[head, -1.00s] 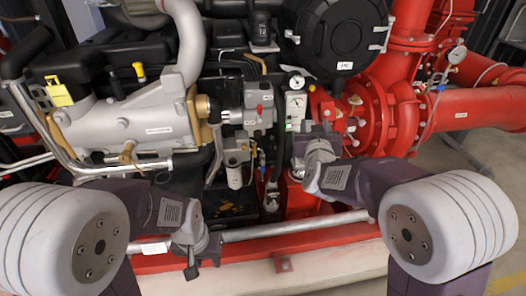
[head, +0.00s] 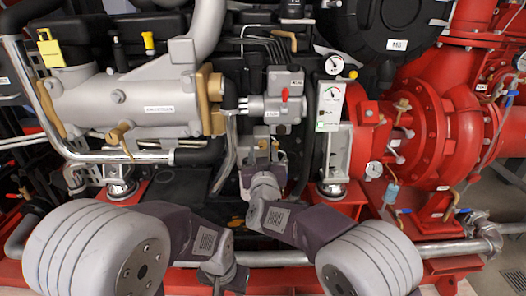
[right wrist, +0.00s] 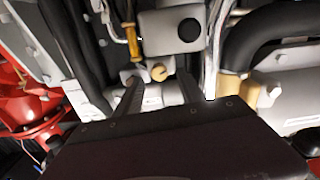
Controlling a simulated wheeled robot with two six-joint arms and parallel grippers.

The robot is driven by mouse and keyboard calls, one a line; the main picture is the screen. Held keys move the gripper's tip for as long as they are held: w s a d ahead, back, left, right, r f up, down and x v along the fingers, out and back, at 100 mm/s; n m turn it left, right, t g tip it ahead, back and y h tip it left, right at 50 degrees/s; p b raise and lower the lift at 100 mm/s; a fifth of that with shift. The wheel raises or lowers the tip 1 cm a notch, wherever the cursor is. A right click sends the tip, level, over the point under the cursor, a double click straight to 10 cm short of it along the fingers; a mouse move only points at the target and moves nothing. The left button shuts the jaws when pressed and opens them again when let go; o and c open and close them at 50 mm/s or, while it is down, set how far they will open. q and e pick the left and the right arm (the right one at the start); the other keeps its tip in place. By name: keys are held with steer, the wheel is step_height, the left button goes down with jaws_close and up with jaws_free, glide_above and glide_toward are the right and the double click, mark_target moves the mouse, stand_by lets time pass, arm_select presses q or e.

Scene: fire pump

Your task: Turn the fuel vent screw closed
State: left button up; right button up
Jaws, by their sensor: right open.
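A small brass screw (right wrist: 158,73), which looks like the fuel vent screw, sits on a light grey filter head in the right wrist view. My right gripper (right wrist: 158,90) is open, its two dark fingers pointing at the filter head, with the screw just beyond and between their tips. I cannot tell if the fingers touch anything. In the head view the right gripper (head: 262,160) is in front of the filter head (head: 268,143), below a grey box, and hides much of it. My left gripper (head: 232,282) is low at the bottom edge, its jaws unclear.
A grey box with a red lever (head: 284,95) is just above the right gripper. A white gauge panel (head: 329,106) stands to its right. A silver pipe (head: 275,258) runs along the front. A yellow-handled part (right wrist: 135,42) hangs near the fingers.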

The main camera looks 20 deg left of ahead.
mark_target(263, 146)
steer(key=shift+x, duration=1.75)
jaws_close()
